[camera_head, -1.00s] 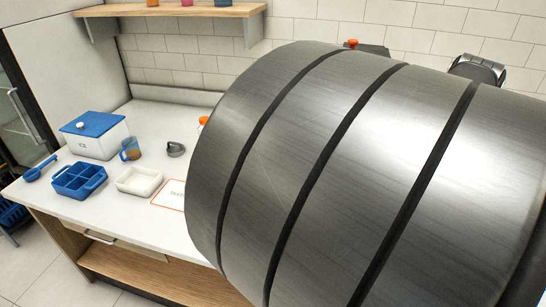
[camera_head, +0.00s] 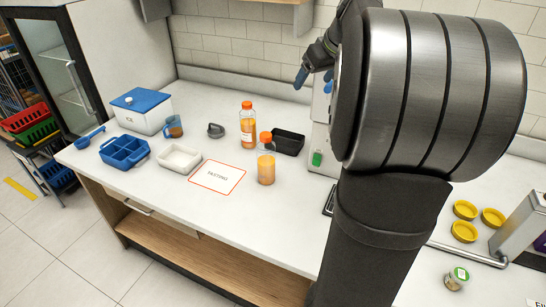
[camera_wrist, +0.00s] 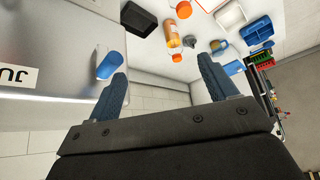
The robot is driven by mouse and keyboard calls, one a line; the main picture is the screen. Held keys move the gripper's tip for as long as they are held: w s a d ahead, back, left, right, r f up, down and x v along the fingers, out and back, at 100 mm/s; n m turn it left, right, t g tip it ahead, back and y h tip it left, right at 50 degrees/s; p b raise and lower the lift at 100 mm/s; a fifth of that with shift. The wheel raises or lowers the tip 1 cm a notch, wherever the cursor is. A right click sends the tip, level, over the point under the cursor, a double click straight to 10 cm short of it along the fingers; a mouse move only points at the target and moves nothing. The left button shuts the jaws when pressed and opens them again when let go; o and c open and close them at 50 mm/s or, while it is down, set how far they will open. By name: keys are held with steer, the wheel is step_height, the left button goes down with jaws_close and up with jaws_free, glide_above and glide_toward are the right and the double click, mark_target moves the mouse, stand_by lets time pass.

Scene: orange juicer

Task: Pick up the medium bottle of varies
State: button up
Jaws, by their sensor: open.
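Two orange-capped bottles stand upright on the white counter. One clear bottle with orange content and a label (camera_head: 247,128) is farther back; a second, wider-looking bottle with orange juice (camera_head: 266,167) is nearer, beside the tasting mat. I cannot tell which is the medium one. In the wrist view, a bottle (camera_wrist: 172,32) and an orange cap (camera_wrist: 184,10) show beyond the fingers. My gripper (camera_head: 301,72) is up behind the bottles near the wall, apart from both. Its two blue fingers (camera_wrist: 163,82) are spread wide with nothing between them.
A pale juicer (camera_wrist: 50,55) with a blue part (camera_wrist: 108,65) stands close beside my gripper. A black tray (camera_head: 289,143) is right of the bottles. A white tray (camera_head: 180,159), blue divided tray (camera_head: 124,151), jug (camera_head: 173,126) and ice box (camera_head: 141,111) are left. The tasting mat (camera_head: 217,177) is flat.

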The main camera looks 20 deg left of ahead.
steer(key=s+a+n, duration=0.1)
steer(key=a+n, duration=0.1)
steer(key=a, duration=0.5)
steer(key=g+y, duration=0.1)
glide_toward(267, 135)
steer(key=shift+n, duration=0.3)
steer(key=x, duration=0.6)
steer(key=shift+s+a+f, duration=0.1)
steer(key=shift+a+f, duration=0.1)
steer(key=shift+f, duration=0.15)
steer(key=shift+x, duration=3)
steer(key=shift+r, duration=0.1)
steer(key=c, duration=1.6)
